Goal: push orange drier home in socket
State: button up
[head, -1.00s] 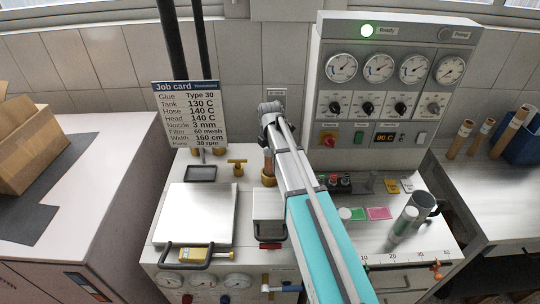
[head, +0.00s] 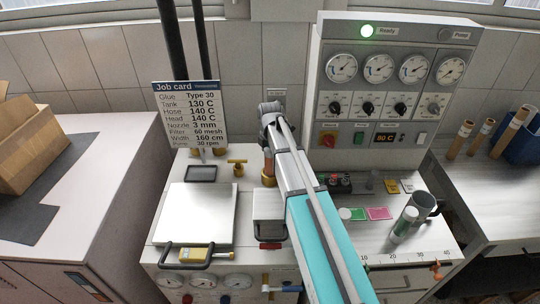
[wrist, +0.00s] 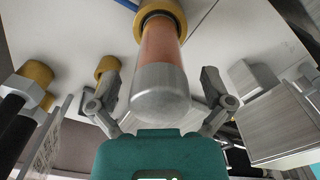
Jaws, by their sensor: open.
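The orange drier (wrist: 162,52) is a translucent orange cylinder with a grey metallic end cap (wrist: 160,92) facing my wrist camera. Its far end stands in a brass ring socket (wrist: 160,12); how deep it sits I cannot tell. In the head view the drier (head: 268,168) shows as a small orange piece by my arm, above the brass socket (head: 269,182). My gripper (wrist: 160,88) is open, with one finger on each side of the drier and gaps visible. In the head view the arm partly hides this area.
A job card (head: 188,112) stands left, with a square metal lid (head: 196,214) in front. The gauge panel (head: 392,85) rises at the right. Brass fittings (wrist: 107,68) lie beside the socket. A mug (head: 424,205) stands front right.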

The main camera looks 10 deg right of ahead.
jog(key=shift+r+p, duration=5.4)
jog(key=shift+r, duration=0.1)
jog(key=shift+s, duration=0.1)
